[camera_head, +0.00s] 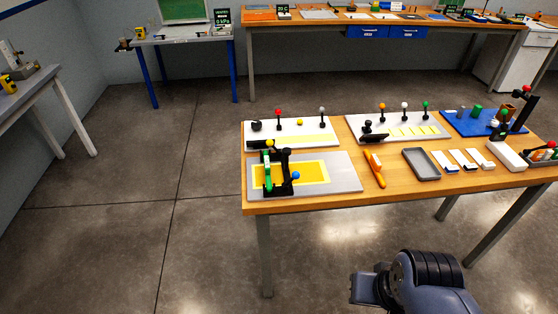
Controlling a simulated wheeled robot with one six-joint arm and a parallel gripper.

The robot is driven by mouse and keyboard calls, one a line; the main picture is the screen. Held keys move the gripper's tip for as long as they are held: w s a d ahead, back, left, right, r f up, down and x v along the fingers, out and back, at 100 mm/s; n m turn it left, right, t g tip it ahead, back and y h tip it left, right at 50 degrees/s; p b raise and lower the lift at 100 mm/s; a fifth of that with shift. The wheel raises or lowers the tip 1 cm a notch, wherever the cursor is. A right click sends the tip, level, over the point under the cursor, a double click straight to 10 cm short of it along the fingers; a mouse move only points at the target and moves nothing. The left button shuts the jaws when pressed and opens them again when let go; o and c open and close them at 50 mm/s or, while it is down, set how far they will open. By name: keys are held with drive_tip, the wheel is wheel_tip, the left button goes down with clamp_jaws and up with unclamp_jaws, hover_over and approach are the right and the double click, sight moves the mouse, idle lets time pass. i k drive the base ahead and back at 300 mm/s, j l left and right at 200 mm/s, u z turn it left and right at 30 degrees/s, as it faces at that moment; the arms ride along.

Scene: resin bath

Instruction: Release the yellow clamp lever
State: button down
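A black clamp frame (284,160) stands on a grey plate (340,172) with a yellow rectangle, at the left front of the wooden table. A small yellow knob (270,143) sits at the top of the frame, above a green part (267,170). It looks like the yellow clamp lever's knob, but its arm is too small to make out. A blue knob (296,175) is at the frame's right side. My arm shows at the bottom right, in front of the table and apart from the clamp. My gripper's fingers are not in view.
Behind the clamp, a white panel (315,134) carries red, yellow and grey knobs. A second white panel (432,119) has orange, white and green knobs. An orange-handled tool (375,170) and grey tray (421,164) lie to the right. The floor left of the table is clear.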

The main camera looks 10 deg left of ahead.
sight(270, 142)
drive_tip(key=i+j+u, duration=0.2)
drive_tip(key=i, duration=0.35)
drive_tip(key=i+j+u, duration=0.2)
drive_tip(key=i, duration=0.4)
drive_tip(key=l, duration=0.1)
